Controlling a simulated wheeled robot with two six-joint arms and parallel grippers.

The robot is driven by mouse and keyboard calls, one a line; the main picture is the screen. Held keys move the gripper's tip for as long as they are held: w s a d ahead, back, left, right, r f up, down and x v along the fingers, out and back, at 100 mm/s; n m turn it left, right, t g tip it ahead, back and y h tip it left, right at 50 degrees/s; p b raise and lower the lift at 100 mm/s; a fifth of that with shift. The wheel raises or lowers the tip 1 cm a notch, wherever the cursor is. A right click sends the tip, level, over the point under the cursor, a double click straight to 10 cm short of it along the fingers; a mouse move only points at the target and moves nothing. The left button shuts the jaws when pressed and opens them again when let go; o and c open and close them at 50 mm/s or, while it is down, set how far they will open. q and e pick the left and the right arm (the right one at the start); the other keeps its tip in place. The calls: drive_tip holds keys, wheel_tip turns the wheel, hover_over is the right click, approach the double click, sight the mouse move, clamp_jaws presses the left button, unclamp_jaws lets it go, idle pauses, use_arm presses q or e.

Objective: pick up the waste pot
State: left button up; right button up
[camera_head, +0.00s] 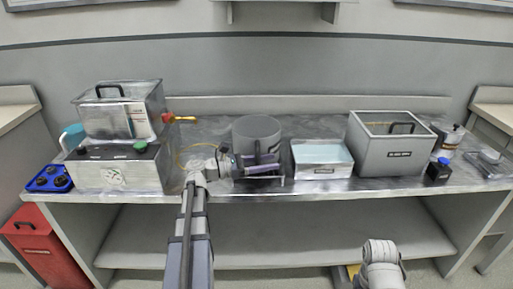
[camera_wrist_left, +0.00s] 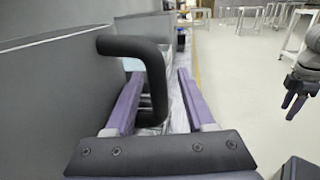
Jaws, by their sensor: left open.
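The waste pot (camera_head: 257,130) is a dark grey round pot standing upright on the bench, left of the white box. In the left wrist view, its curved grey wall (camera_wrist_left: 45,95) fills the left side, and its black bent handle (camera_wrist_left: 152,60) sticks out from it. My left gripper (camera_head: 273,164) is at the pot's front. Its purple fingers are open and apart, with the handle showing between them in the left wrist view (camera_wrist_left: 160,78). I cannot tell whether either finger touches the handle. My right gripper (camera_wrist_left: 296,102) shows small at the right of the wrist view; its jaw state is unclear.
A white box with a pale blue top (camera_head: 320,160) stands close to the pot's right, then a large grey bin (camera_head: 383,160). A red container (camera_head: 35,238) stands on the floor.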

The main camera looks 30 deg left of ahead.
use_arm(q)
drive_tip(key=shift+c, duration=0.4)
clamp_jaws()
idle(0.9)
